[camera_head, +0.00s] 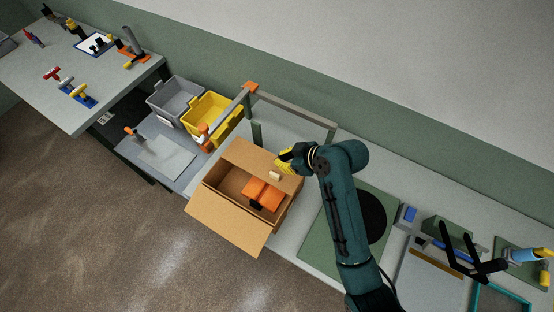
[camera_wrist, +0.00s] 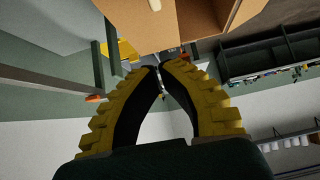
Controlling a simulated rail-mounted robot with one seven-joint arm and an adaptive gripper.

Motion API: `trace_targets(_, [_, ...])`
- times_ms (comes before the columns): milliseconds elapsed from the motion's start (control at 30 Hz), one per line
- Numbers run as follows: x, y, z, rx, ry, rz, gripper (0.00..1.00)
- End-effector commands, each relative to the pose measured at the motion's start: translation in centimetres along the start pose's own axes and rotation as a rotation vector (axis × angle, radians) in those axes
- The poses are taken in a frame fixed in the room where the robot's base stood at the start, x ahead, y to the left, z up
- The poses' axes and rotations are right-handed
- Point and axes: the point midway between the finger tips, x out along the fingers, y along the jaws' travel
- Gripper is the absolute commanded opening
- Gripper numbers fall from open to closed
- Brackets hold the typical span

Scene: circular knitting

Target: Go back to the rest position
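My gripper (camera_head: 284,160) is above the back right edge of an open cardboard box (camera_head: 228,225) in the head view. In the wrist view, the yellow fingers of my gripper (camera_wrist: 159,69) come together at their tips, with nothing seen between them. The box lies with its flaps spread. Orange items (camera_head: 262,194) and a small black piece (camera_head: 256,205) are inside it. A small pale piece (camera_head: 275,176) shows at the box's back flap, just below my gripper; I cannot tell whether they touch. My arm reaches up from the lower right.
A grey-green frame (camera_head: 295,109) stands behind the box. Yellow (camera_head: 212,115) and grey (camera_head: 177,98) bins stand to its left. A green mat (camera_head: 315,240) with a black disc (camera_head: 372,215) lies beside my arm. Fixtures and a black forked stand (camera_head: 470,262) crowd the right.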

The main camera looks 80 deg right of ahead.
Motion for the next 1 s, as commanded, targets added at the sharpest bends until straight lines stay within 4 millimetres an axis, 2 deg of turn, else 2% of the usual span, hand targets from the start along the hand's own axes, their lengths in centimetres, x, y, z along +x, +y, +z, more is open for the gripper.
trace_targets(100, [-2.9, 0.0, 0.5, 0.003, 0.0, 0.003, 0.0])
trace_targets(300, [-6.1, -0.1, 0.5, 0.003, -0.003, -0.002, 0.0])
trace_targets(433, [-6.7, -0.1, 0.4, 0.002, -0.004, -0.002, 0.0])
trace_targets(700, [-6.7, -0.1, 0.4, 0.002, -0.004, -0.003, 0.0])
trace_targets(767, [-6.3, -1.3, -0.7, -0.026, -0.003, -0.029, 0.0])
trace_targets(867, [-5.0, -4.8, -4.6, -0.126, 0.017, -0.098, 0.0])
trace_targets(967, [-3.8, -10.7, -10.0, -0.276, 0.057, -0.194, 0.0])
trace_targets(1000, [-3.6, -13.2, -12.2, -0.341, 0.08, -0.221, 0.0])
